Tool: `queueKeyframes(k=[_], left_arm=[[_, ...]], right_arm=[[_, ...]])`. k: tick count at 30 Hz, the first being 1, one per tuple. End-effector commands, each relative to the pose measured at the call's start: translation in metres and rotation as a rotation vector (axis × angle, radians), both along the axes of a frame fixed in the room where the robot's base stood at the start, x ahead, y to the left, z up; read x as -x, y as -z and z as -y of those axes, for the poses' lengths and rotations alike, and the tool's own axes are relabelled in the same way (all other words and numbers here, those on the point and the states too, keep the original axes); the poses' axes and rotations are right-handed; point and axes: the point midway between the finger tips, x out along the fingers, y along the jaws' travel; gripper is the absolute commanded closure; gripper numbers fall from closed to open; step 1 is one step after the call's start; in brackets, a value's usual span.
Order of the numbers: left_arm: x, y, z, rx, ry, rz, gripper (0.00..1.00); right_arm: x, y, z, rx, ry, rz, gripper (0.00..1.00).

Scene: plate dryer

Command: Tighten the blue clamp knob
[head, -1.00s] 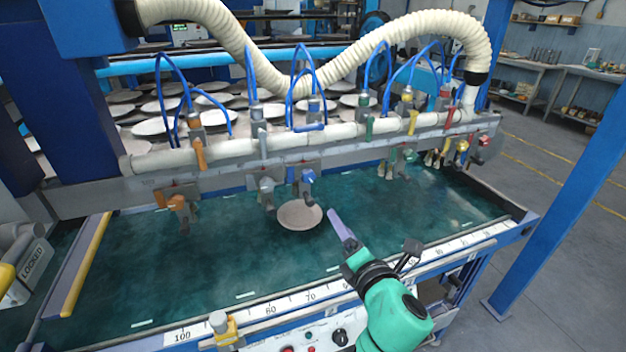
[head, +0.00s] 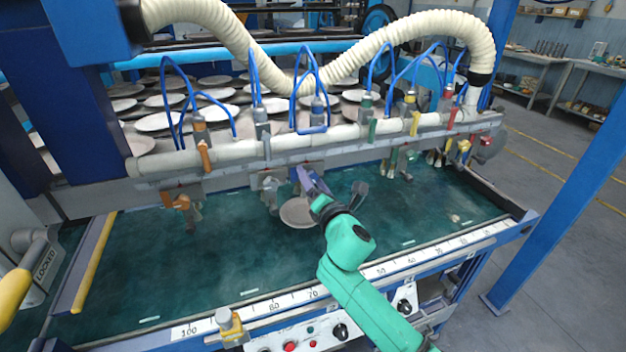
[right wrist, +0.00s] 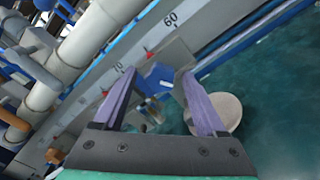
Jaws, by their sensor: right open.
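The blue clamp knob (right wrist: 158,78) shows in the right wrist view on its grey clamp block, between and just beyond my fingertips. My right gripper (right wrist: 158,74) is open, its two purple fingers on either side of the knob's line, with no clear contact. In the head view my right gripper (head: 309,181) reaches to the clamp rail above the green belt and hides the blue knob. A round greyish plate (head: 296,213) lies on the belt just below; it also shows behind the right finger in the wrist view (right wrist: 228,112). My left gripper is not in view.
An orange clamp (head: 182,203) and a grey clamp (head: 269,184) sit left along the rail. Green, yellow and red ones are to the right. Blue hoses and a pale pipe (head: 235,152) run above. The belt (head: 130,270) is clear at front left.

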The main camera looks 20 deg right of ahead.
Motion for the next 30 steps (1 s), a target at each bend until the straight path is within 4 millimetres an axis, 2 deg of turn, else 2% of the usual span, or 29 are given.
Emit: queueKeyframes(k=[3,9,20,30], left_arm=[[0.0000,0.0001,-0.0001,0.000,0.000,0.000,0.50],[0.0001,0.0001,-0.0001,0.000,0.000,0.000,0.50],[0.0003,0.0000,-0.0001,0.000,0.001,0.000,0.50],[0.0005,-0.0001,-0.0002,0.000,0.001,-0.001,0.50]], right_arm=[[0.0004,0.0001,0.0001,0.000,0.000,0.000,0.27],[0.0006,0.0001,0.0003,0.000,0.000,0.000,1.00],[0.0008,0.0003,0.0003,-0.038,0.001,-0.003,1.00],[0.0009,0.0003,-0.0002,-0.242,0.001,-0.016,1.00]])
